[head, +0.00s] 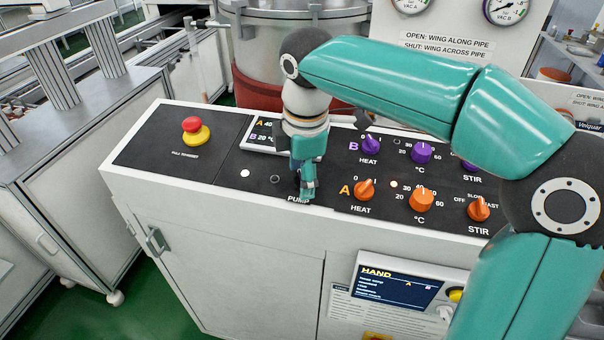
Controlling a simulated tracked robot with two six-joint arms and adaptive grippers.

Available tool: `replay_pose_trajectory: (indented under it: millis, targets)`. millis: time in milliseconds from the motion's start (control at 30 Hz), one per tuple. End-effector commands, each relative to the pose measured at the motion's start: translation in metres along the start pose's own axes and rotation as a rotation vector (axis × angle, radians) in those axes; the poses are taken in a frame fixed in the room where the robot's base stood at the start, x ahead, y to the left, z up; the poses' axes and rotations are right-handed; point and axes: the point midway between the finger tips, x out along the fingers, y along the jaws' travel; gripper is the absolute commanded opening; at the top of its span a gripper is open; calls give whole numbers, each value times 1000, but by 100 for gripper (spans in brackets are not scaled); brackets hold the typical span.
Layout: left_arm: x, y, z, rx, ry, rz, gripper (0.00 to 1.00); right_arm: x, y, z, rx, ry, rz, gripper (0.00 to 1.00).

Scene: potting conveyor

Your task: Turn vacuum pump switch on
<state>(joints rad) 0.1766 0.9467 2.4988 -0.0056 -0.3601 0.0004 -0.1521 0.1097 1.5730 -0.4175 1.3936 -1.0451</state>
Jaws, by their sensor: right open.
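The black control panel (226,178) on the white cabinet carries a "PUMP" label (293,198), partly covered by my right gripper. My right gripper (305,192) points down over the panel right at this label. It is open, and I see nothing held in it. The pump switch itself is hidden behind the fingers, so I cannot tell its position or whether the fingers touch it. A small dark round fitting (275,179) and a lit white lamp (245,173) lie just left of the gripper. My left gripper is not in view.
A red emergency button (192,125) on a yellow base stands at the panel's left. Orange knobs (421,200) and purple knobs (421,152) stand close right of the gripper. A steel vessel (260,50) rises behind the panel. A "HAND" screen (398,283) is on the cabinet front.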

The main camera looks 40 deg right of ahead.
Motion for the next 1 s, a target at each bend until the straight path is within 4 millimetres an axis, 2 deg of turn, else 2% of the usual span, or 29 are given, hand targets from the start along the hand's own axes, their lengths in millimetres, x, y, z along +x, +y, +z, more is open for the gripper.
replay_pose_trajectory:
  millis: [267, 633, 1000]
  targets:
    - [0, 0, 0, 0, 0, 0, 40, 1, 0, 0, 0, 0, 0, 61]
    - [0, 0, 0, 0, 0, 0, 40, 1, 0, 0, 0, 0, 0, 1]
    - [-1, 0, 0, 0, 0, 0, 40, 1, 0, 0, 49, 0, 5, 1]
